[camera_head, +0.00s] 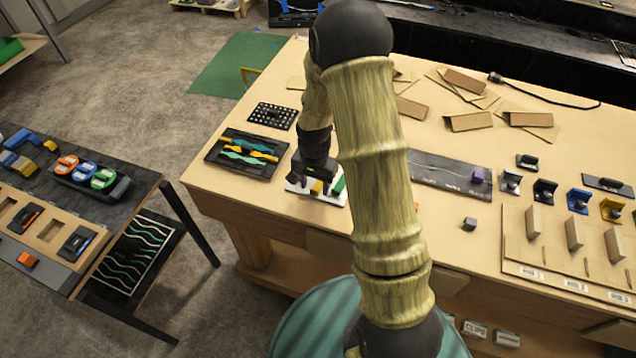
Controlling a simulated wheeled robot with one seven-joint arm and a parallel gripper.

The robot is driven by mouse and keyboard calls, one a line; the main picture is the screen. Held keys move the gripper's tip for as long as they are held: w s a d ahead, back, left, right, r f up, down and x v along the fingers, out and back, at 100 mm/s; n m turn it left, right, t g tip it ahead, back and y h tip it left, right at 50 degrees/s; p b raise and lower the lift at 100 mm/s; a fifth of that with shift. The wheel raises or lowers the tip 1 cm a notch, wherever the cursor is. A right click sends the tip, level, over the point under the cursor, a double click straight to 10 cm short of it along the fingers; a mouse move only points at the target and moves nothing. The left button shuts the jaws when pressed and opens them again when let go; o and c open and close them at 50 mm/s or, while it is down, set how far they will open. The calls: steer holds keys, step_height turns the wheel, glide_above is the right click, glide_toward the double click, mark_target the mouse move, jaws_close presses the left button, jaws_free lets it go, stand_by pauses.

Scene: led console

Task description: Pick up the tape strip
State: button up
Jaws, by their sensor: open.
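Wavy teal and yellow strips (248,151) lie on a black tray (215,153) at the left of the wooden table. I cannot tell whether one of them is the tape strip. My gripper (314,187) is open, pointing down over a white plate (297,186) just right of that tray. The plate carries a small orange-yellow piece (317,187) and a green piece (338,186). The fingers are close to the orange-yellow piece; contact is not clear. My arm hides part of the table right of the plate.
A black dotted pad (272,116) lies behind the tray. A dark mat (435,174) with a purple block (478,176) lies right of my arm. Cardboard pieces (470,121) cover the back. A wooden rack (565,240) stands at the right. A dark side table (130,188) is at left.

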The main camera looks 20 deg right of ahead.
mark_target(314, 189)
steer(key=shift+w+f, duration=0.1)
steer(key=shift+f, duration=0.7)
jaws_close()
steer(key=shift+r, duration=0.1)
step_height(314, 189, up, 10)
steer(key=b, duration=0.2)
stand_by(0.3)
stand_by(0.4)
